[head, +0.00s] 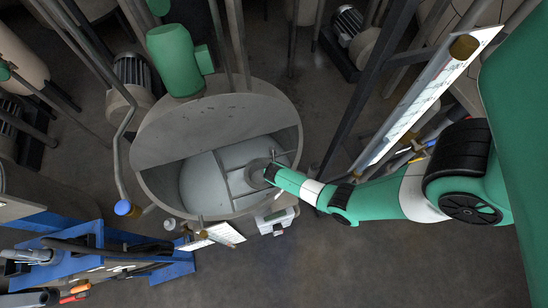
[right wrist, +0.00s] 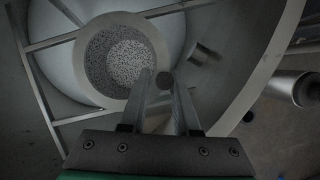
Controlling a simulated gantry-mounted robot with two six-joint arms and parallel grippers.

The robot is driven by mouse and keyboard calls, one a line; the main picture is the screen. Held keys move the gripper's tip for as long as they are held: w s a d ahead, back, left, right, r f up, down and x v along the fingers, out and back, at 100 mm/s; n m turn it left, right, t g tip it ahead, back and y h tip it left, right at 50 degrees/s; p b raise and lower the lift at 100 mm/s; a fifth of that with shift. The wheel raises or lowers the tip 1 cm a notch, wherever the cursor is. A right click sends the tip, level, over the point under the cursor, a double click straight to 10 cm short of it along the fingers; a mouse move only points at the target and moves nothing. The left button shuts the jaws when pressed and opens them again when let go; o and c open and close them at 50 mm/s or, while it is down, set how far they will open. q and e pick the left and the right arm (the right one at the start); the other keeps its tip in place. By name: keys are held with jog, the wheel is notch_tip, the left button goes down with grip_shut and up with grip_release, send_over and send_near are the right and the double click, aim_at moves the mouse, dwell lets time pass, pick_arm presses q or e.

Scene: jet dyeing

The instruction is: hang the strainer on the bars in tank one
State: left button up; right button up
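The strainer (head: 258,174) is a grey round basket with a perforated bottom. It is inside tank one (head: 165,200), and it shows from above in the right wrist view (right wrist: 118,60). Thin metal bars (head: 223,178) cross the tank beside and under its rim; whether its weight rests on them is unclear. My right gripper (right wrist: 162,80) is at the strainer's rim, pointing down into the tank. Its fingers stand apart with a small dark round part between their tips. I cannot tell whether they press on it. My left gripper is out of view.
A grey half lid (head: 210,128) covers the back of the tank. A green motor (head: 175,60) stands behind it. Pipes and a slanting dark post (head: 365,75) rise around the tank. A blue cart (head: 120,250) with tools is at the lower left.

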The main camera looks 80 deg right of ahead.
jog(key=shift+s+f, duration=0.2)
jog(key=shift+s, duration=0.15)
jog(key=shift+a+r, duration=0.1)
jog(key=shift+r, duration=0.15)
jog(key=w+p+v, duration=0.1)
jog(key=p+v, duration=0.3)
jog(key=v, duration=0.7)
jog(key=shift+s+r+p, duration=0.2)
jog(key=shift+r+p, duration=0.05)
jog(key=shift+p, duration=0.1)
